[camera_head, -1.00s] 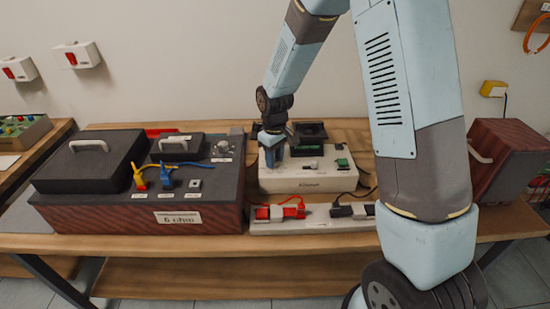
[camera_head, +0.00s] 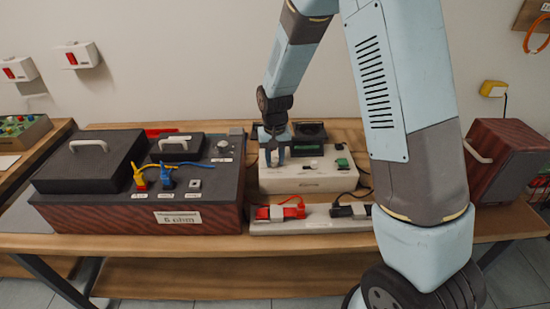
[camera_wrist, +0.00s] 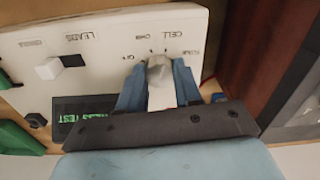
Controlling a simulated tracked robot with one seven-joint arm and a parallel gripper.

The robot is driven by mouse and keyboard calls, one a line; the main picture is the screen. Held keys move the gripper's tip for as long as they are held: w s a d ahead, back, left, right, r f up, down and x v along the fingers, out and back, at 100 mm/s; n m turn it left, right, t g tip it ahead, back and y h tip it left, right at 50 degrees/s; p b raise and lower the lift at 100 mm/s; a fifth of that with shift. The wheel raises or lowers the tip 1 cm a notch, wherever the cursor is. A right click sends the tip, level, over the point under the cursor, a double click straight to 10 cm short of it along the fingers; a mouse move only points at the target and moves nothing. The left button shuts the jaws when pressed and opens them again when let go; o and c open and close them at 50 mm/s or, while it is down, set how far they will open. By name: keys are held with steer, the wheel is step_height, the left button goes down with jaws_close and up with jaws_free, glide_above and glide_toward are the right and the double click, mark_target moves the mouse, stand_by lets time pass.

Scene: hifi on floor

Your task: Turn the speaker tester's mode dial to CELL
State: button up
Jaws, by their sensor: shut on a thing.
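The speaker tester is a white box (camera_head: 305,185) on the workbench, with green parts and a dark unit at its back. My gripper (camera_head: 275,160) points down onto its left part. In the wrist view the blue fingertips (camera_wrist: 160,85) are shut on the mode dial (camera_wrist: 158,68), a grey and white knob, one finger on each side. The CELL label (camera_wrist: 172,34) stands just beyond the dial, among other small labels and tick marks. The dial's end faces these marks; which mark it lines up with I cannot tell exactly. The fingers partly cover the dial.
A dark "6 ohm" box (camera_head: 180,220) with yellow and blue plugs stands close on the left. A white strip (camera_head: 290,226) with red and black clips lies in front. A white switch (camera_wrist: 48,68) and a small green-text display (camera_wrist: 85,108) are on the tester's face.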

mark_target(275, 160)
steer(key=shift+w+r, duration=0.1)
steer(key=shift+w, duration=0.05)
stand_by(0.3)
steer(key=o, duration=1)
steer(key=shift+o, duration=0.2)
step_height(275, 160, up, 14)
steer(key=shift+f, duration=0.2)
